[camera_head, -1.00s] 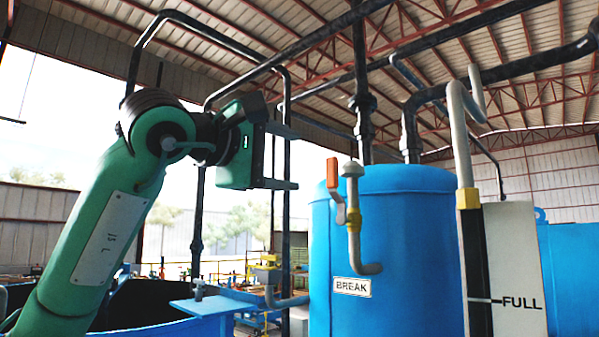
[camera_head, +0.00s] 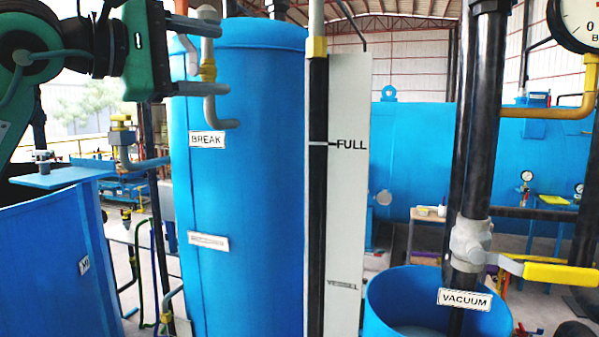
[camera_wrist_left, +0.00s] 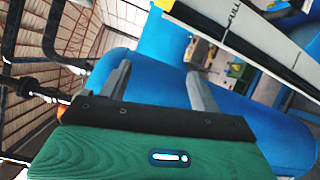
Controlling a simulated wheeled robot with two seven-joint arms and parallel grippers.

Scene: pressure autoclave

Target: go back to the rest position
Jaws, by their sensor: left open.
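My left gripper (camera_head: 222,58) is at the upper left of the head view, its arm coming in from the left edge. Its two grey fingers point right, wide apart, with nothing between them. They overlap the upper left side of the tall blue tank labelled BREAK (camera_head: 250,180) in the picture. I cannot tell how far apart they are in depth. In the left wrist view the open fingers (camera_wrist_left: 158,72) stand in front of blue tank surfaces, and no held object shows. My right gripper is not in view.
A grey pipe with an elbow (camera_head: 209,70) is close to the left fingers. A white level board marked FULL (camera_head: 345,200) stands right of the tank. A yellow-handled valve (camera_head: 560,274) is above an open blue vessel (camera_head: 385,315) at lower right. Another blue vessel (camera_head: 50,250) is at left.

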